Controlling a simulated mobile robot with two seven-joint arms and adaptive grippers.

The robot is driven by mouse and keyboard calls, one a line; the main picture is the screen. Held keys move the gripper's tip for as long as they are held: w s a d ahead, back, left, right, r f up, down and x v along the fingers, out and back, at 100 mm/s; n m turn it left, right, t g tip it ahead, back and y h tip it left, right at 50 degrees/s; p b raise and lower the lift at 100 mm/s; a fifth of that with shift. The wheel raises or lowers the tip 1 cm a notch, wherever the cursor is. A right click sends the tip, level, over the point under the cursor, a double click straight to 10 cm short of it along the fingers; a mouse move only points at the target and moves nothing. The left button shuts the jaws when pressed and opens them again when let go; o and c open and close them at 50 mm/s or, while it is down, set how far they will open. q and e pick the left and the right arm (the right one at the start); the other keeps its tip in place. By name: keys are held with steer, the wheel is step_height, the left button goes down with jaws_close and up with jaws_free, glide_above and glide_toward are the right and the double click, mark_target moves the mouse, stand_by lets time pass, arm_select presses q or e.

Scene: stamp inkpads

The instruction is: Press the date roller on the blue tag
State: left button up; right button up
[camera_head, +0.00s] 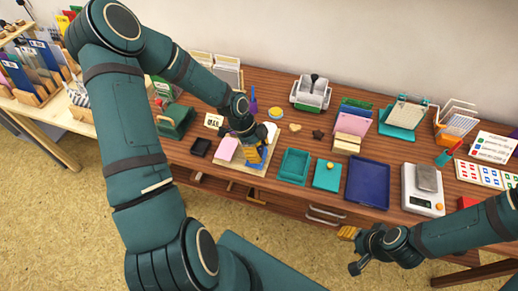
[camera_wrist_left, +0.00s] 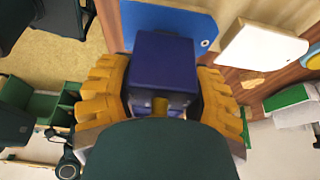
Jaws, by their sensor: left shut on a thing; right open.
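My left gripper (camera_head: 253,157) is shut on the date roller, which shows as a dark blue block (camera_wrist_left: 162,62) between the yellow fingers in the left wrist view. The blue tag (camera_wrist_left: 185,20), with a white-ringed hole, lies just beyond the block in that view. The block overlaps part of the tag, and I cannot tell if they touch. In the head view the gripper is low over a pale board (camera_head: 266,167) and hides most of this spot. My right gripper (camera_head: 348,233) is open and empty, in front of the table.
A pink pad (camera_head: 227,148) lies left of my left gripper. A white tag (camera_wrist_left: 262,44) lies right of the blue tag. A small black tray (camera_head: 201,147) is further left. A teal tray (camera_head: 294,165), a blue tray (camera_head: 368,184) and a scale (camera_head: 422,190) stand to the right.

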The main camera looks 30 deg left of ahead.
mark_target(260, 142)
arm_select(q)
steer(key=shift+f+b, duration=0.35)
steer(key=shift+f, duration=0.15)
stand_by(0.6)
steer(key=shift+f, duration=0.1)
stand_by(1.0)
step_height(260, 142, up, 7)
steer(key=p, duration=0.6)
stand_by(0.5)
steer(key=shift+a, duration=0.1)
stand_by(0.4)
